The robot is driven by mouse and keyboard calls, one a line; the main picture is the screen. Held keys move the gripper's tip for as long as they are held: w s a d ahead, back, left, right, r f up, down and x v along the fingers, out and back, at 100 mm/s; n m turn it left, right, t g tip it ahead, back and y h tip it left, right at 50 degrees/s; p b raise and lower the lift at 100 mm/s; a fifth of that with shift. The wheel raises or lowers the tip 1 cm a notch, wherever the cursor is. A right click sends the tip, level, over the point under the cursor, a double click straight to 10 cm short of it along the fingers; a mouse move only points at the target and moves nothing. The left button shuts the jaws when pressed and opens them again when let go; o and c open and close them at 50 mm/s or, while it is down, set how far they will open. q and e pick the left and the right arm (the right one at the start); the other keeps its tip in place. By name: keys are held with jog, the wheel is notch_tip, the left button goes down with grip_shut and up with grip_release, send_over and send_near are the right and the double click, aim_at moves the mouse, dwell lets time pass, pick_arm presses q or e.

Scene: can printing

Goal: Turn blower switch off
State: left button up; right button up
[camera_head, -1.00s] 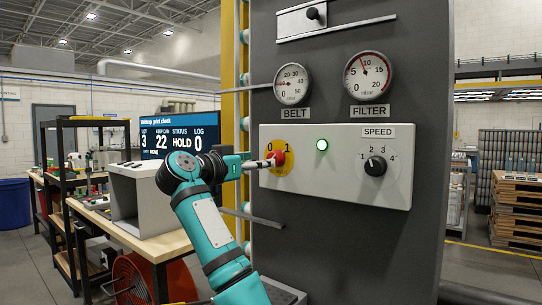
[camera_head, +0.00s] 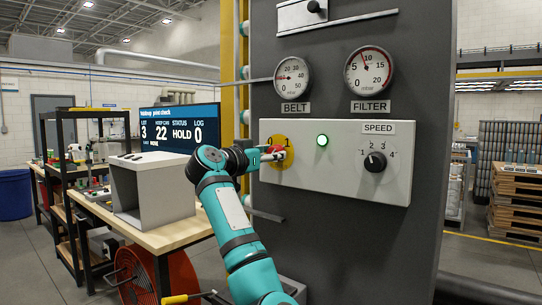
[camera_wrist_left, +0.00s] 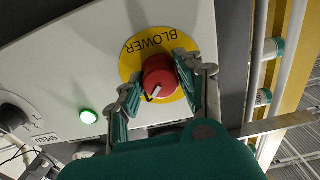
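The red blower knob (camera_head: 277,150) sits on a round yellow plate (camera_head: 282,178) at the left of the light grey control panel (camera_head: 337,190). My left gripper (camera_head: 274,154) is at the knob and partly hides it in the head view. In the left wrist view the red knob (camera_wrist_left: 159,76) lies between the two fingers of my left gripper (camera_wrist_left: 158,80). The fingers are apart, one on each side, with a small gap showing on one side. The plate reads BLOWER, and a short white mark shows on the knob. My right gripper is not in view.
A lit green lamp (camera_head: 322,141) and the black SPEED dial (camera_head: 375,162) are to the right on the panel. BELT (camera_head: 292,76) and FILTER (camera_head: 369,71) gauges are above. A grey box (camera_head: 152,190) stands on a wooden bench at left.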

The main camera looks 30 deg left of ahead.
pick_arm(q)
jog(key=c, duration=0.4)
jog(key=shift+n, duration=0.3)
jog(key=shift+d+r+n+p, duration=0.1)
jog(key=shift+n+p, duration=1.6)
jog(key=shift+n, duration=2.6)
jog(key=shift+r+n+p, duration=0.1)
jog(key=shift+n+p, duration=1.6)
jog(key=shift+n, duration=2.6)
jog(key=o, duration=1.1)
